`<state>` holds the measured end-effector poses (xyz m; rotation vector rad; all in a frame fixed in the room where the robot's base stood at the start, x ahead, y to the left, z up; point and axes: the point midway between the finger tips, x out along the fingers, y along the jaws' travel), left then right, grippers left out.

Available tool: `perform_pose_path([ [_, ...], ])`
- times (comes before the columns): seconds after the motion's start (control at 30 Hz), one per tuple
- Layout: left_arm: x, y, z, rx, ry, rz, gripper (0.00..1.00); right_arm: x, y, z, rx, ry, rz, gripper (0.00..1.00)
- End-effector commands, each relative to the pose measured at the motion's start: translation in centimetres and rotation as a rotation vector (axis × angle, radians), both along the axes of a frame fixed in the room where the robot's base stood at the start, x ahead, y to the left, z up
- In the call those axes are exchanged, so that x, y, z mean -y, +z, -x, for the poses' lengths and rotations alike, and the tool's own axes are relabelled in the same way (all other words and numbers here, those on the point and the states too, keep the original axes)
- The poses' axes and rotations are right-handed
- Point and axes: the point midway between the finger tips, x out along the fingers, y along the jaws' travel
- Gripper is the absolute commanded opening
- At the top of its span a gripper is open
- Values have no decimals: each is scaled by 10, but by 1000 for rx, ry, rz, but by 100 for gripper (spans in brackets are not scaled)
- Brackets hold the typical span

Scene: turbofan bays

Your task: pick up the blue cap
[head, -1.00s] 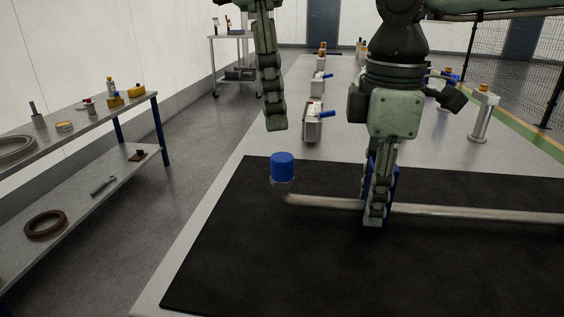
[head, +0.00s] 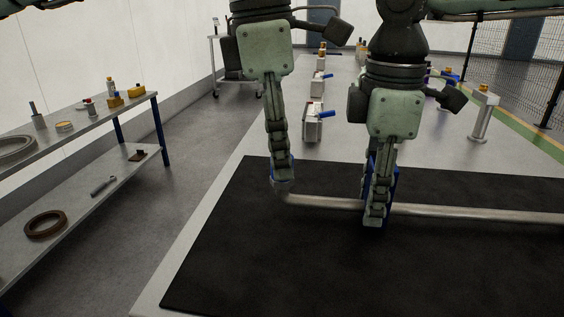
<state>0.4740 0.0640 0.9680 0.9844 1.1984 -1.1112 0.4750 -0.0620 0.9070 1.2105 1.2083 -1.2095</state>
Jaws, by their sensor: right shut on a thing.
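The blue cap (head: 291,170) sits on the bent-up left end of a pale metal tube (head: 325,202) and is mostly hidden behind my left gripper (head: 281,178). Only blue edges show beside the fingers. The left fingers are down at the cap, seen edge-on, so their gap is hidden. My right gripper (head: 376,215) is shut on the tube, to the right of the cap. Some blue shows behind the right fingers; what it belongs to is hidden. The tube runs rightward out of view over a black mat (head: 260,260).
The mat lies on a long grey table (head: 215,222). Several grey blocks with blue levers (head: 312,125) stand further back. A metal stand (head: 482,115) is at the back right. A side shelf (head: 75,210) with parts stands left, across a floor gap.

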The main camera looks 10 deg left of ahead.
Motion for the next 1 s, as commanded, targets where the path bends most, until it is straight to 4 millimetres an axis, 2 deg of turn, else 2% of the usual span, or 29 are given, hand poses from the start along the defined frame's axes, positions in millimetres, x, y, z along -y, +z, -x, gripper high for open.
perform_pose_path([
  [0.03,0,0,0,0,0,0,27,0,1,0,1,0,-1,0],
  [0.17,0,0,0,0,0,0,11,0,1,0,1,0,-1,0],
  [0.47,0,3,0,1,0,1,10,0,1,0,1,0,-1,0],
  [0.57,1,13,0,2,0,3,10,0,1,0,1,0,-1,0],
  [0.8,1,61,0,2,0,3,10,0,0,0,1,0,0,0],
  [1.0,1,91,0,1,-1,1,10,0,0,0,1,0,0,0],
])
